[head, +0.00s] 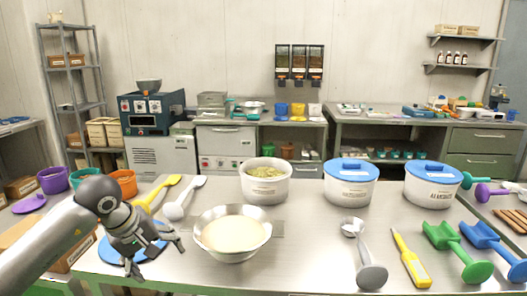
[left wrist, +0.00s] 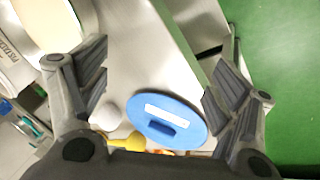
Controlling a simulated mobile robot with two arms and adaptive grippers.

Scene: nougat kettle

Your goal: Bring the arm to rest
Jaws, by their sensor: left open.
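My left gripper (head: 157,257) is open and empty above the left front of the steel table (head: 300,262). In the left wrist view its two fingers (left wrist: 158,72) stand wide apart. A blue lid (head: 108,252) lies on the table below the gripper, partly hidden by it; the lid (left wrist: 188,115) also shows between the fingers in the left wrist view. A metal bowl (head: 232,252) of pale cream mixture stands to the right of the gripper, apart from it. An open white tub (head: 265,191) with greenish contents stands behind the bowl. My right gripper is not in view.
A yellow scoop (head: 157,193) and a white scoop (head: 180,208) lie behind the gripper. Two white tubs with blue lids (head: 350,194) (head: 432,196) stand at the back. A metal scoop (head: 369,272), yellow tool (head: 411,262) and green scoop (head: 459,250) lie at right.

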